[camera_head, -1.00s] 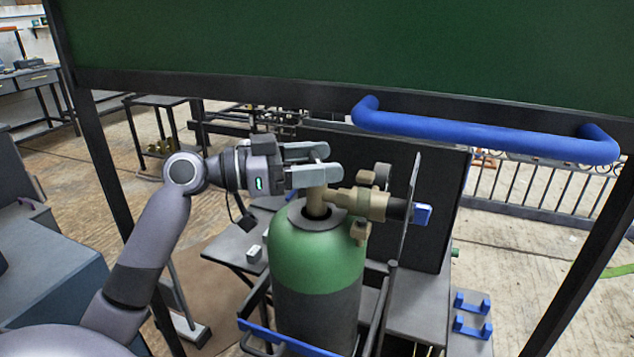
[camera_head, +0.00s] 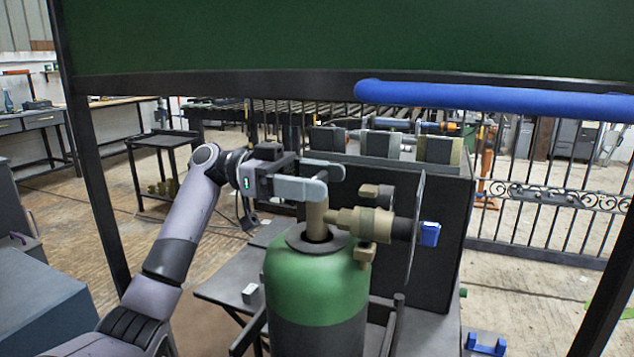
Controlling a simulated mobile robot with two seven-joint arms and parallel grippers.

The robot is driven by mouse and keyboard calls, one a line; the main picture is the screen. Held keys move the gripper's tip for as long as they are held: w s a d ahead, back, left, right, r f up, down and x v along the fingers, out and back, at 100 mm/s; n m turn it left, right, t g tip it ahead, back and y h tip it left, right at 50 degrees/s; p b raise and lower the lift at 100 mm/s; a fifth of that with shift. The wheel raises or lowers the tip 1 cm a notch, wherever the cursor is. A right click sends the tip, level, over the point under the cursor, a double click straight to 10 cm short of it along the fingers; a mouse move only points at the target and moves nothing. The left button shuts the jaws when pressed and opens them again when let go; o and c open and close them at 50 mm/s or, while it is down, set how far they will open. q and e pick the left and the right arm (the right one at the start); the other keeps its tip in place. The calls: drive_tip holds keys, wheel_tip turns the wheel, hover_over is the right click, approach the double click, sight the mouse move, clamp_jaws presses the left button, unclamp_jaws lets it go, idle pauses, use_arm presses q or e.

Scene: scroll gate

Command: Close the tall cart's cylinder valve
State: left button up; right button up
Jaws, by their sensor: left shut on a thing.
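The green-topped, dark-bodied gas cylinder (camera_head: 318,283) stands upright in the middle of the view. Its brass valve (camera_head: 318,218) rises from the neck, with a side fitting (camera_head: 362,223) pointing right toward a thin disc (camera_head: 414,228) and a small blue block (camera_head: 430,234). My left gripper (camera_head: 318,180) comes in from the left and is shut at the top of the valve stem. Its fingers hide what they hold, apparently the valve's top knob. My right gripper is out of view.
A dark framed green panel (camera_head: 360,40) with a blue bar handle (camera_head: 490,97) hangs across the top. A black box (camera_head: 450,220) stands behind the cylinder. Blue brackets (camera_head: 485,343) lie low at right. A workbench (camera_head: 40,290) is at left.

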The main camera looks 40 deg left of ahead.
sight(317, 176)
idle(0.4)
use_arm(q)
drive_tip(key=o, duration=1)
drive_tip(key=shift+r, duration=0.1)
drive_tip(key=shift+r+p, duration=1.4)
drive_tip(key=shift+r, duration=8.5)
